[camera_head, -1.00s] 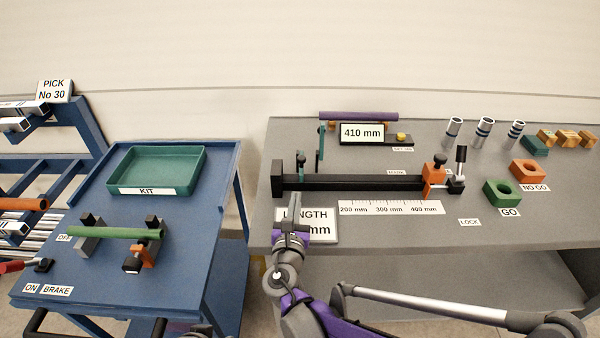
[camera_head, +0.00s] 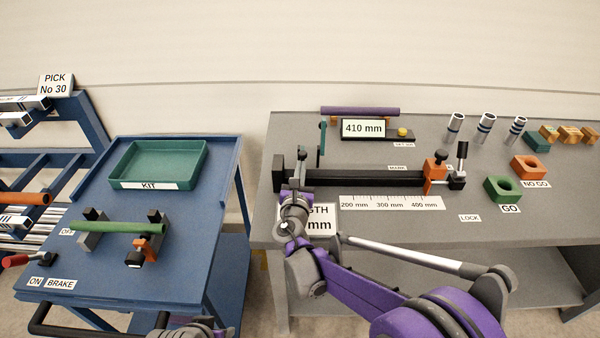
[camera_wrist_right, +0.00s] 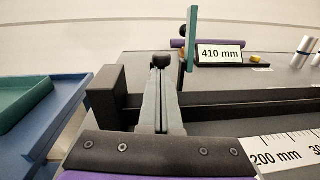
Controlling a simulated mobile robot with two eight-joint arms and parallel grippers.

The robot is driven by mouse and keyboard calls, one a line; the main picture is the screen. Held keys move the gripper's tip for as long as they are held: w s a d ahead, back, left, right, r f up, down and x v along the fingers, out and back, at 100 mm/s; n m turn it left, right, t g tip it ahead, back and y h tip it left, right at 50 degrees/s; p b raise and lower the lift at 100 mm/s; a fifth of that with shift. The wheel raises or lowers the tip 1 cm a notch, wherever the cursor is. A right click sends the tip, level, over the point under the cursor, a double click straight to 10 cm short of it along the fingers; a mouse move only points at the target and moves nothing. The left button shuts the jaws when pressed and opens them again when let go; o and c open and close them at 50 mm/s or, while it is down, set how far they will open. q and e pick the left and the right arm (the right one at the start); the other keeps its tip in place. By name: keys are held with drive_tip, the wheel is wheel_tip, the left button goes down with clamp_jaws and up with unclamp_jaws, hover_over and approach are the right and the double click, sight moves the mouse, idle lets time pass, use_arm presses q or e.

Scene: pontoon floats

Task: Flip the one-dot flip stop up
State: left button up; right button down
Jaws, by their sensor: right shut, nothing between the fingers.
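My right gripper (camera_head: 296,184) is shut and empty, at the left end of the black rail (camera_head: 360,179). In the right wrist view its closed grey fingers (camera_wrist_right: 156,88) reach over the rail. A small stop with a black knob (camera_wrist_right: 160,62) is right at the fingertips; the knob also shows in the head view (camera_head: 302,154). The fingers hide most of this stop, so I cannot tell contact. A teal upright plate (camera_wrist_right: 191,38) stands behind the rail, also in the head view (camera_head: 321,142). No dot marks are legible on either. My left gripper is not clearly seen.
An orange stop block (camera_head: 434,172) with black knobs sits at the rail's right end. A scale strip (camera_head: 390,202) lies before the rail; a 410 mm display (camera_head: 363,129) and purple tube (camera_head: 360,110) are behind. The blue cart (camera_head: 190,255) is left.

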drive_tip(key=shift+r, duration=0.1)
drive_tip(key=shift+r+g, duration=0.25)
drive_tip(key=shift+g, duration=0.15)
